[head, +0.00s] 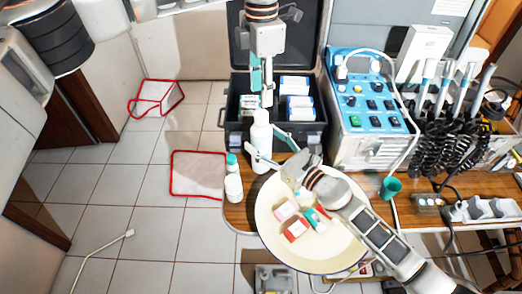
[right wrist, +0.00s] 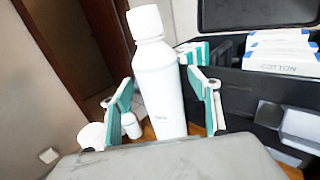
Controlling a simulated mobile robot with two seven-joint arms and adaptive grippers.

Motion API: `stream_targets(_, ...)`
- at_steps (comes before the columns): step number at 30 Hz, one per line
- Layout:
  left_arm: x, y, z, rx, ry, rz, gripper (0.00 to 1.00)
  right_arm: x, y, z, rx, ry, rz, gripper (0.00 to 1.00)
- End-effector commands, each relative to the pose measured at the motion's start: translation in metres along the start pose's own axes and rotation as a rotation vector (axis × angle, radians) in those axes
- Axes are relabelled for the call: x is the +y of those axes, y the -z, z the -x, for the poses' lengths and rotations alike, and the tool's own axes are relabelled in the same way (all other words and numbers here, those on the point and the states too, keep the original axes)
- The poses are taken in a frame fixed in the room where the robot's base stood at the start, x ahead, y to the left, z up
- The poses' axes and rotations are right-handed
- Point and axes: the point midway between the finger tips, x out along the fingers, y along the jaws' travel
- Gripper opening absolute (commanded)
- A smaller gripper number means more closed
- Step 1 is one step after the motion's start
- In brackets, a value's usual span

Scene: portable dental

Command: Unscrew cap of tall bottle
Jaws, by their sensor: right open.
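The tall white bottle (head: 261,147) stands upright near the left edge of the wooden counter. Its white cap (right wrist: 145,22) is on top in the right wrist view. My right gripper (head: 266,144) is open, with its teal-padded fingers on either side of the bottle body. In the right wrist view the bottle stands between those fingers, with a visible gap to the right finger (right wrist: 205,100). My left gripper (head: 262,88) points down above the bottle cap. Its fingers look close together, and their opening is unclear.
A smaller bottle with a teal cap (head: 232,187) stands left of the tall bottle. A cream basin (head: 340,252) with small boxes lies under my right arm. An open black case (head: 237,138) is behind. A blue control unit (head: 349,118) and teal cup (head: 390,187) are to the right.

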Motion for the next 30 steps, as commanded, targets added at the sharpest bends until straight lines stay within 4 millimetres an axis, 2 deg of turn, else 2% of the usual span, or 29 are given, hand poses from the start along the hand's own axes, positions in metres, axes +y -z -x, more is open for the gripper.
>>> stream_targets(6,-0.0002,-0.0002,0.0,0.0,0.0,-0.001,0.39,0.0005,-0.0003,-0.0145,0.0,0.0,-0.001,0.61)
stream_targets(14,-0.0003,-0.0002,0.0,0.0,0.0,-0.001,0.39,0.0006,-0.0001,-0.0152,0.0,-0.001,-0.001,0.61)
stream_targets(17,-0.0003,-0.0002,0.0,0.0,0.0,-0.001,0.39,0.0006,0.0,-0.0151,0.0,-0.001,-0.001,0.38)
stream_targets(21,-0.0003,-0.0002,0.0,0.0,0.0,-0.001,0.39,0.0005,0.0001,-0.015,0.0,-0.001,-0.001,0.02)
stream_targets(26,-0.0003,-0.0002,0.0001,0.0,0.0,-0.023,0.39,0.0005,0.0002,-0.0149,0.0,-0.001,-0.001,0.0)
stream_targets(30,-0.0002,-0.0003,0.0005,0.0,-0.001,-0.143,0.39,0.0005,0.0003,-0.0149,0.001,-0.001,-0.001,0.0)
